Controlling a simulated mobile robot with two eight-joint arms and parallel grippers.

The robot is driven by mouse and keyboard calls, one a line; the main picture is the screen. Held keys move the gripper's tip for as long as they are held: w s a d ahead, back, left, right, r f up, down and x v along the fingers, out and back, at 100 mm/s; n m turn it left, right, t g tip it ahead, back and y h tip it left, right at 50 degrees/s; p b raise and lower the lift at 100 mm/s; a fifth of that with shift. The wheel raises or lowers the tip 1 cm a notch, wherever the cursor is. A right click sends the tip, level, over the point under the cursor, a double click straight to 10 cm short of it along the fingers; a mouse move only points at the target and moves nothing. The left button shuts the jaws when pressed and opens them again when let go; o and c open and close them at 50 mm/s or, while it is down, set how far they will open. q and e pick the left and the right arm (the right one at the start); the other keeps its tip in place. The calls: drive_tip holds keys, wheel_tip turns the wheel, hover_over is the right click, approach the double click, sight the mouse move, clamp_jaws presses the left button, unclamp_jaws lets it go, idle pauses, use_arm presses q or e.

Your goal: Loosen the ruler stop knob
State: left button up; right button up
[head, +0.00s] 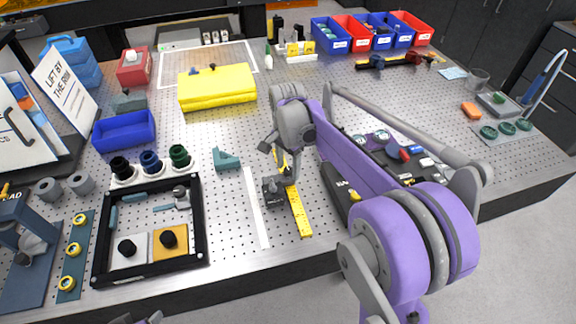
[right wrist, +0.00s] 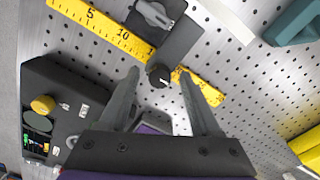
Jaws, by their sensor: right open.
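The yellow ruler (head: 299,213) lies on the perforated table, and it crosses the top of the right wrist view (right wrist: 90,17). A dark grey stop block (head: 275,193) sits across it. In the right wrist view the block (right wrist: 178,45) carries a round black knob (right wrist: 158,75) at its near end and a grey lever-like part on top. My right gripper (right wrist: 159,77) is open, with the knob appearing between its fingertips; contact cannot be made out. In the head view my right gripper (head: 281,170) is just above the block, partly hidden by its wrist.
A white strip (head: 256,207) lies left of the ruler. A black-framed tray (head: 202,222) stands further left. A black box with a yellow knob (right wrist: 43,104) is close on the left in the wrist view. A teal block (head: 226,159) stands behind the strip.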

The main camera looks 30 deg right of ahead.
drive_tip(key=shift+c, duration=0.2)
clamp_jaws()
idle(0.3)
drive_tip(key=n, duration=0.3)
drive_tip(key=shift+n, duration=0.4)
drive_tip(key=n, duration=0.4)
drive_tip(key=shift+n+b, duration=0.3)
drive_tip(key=shift+b, duration=0.1)
drive_tip(key=n, duration=0.8)
drive_tip(key=shift+n, duration=0.5)
